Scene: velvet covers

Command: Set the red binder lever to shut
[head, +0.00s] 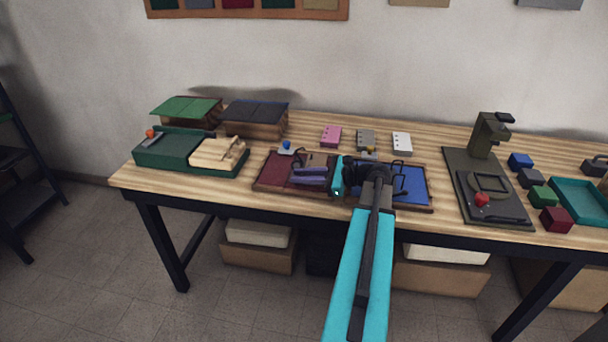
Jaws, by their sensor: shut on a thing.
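The red binder (270,171) lies open-faced at the left of a brown wooden tray on the bench. A small grey mount with a blue ball knob (287,145) stands at its back edge; I cannot tell whether this is its lever. My gripper (298,175) reaches in from the right, low over the red binder's right part. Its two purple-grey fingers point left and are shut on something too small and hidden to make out. The blue knob stands apart, behind the fingers. The wrist and fingers hide the tray's middle and any lever there.
A blue binder (411,187) with black rings is on the right of the tray, partly behind my arm. A green press (165,151) stands left. Pink (331,135), grey and white blocks stand behind. A dark stamping machine (490,143) with a red knob stands right.

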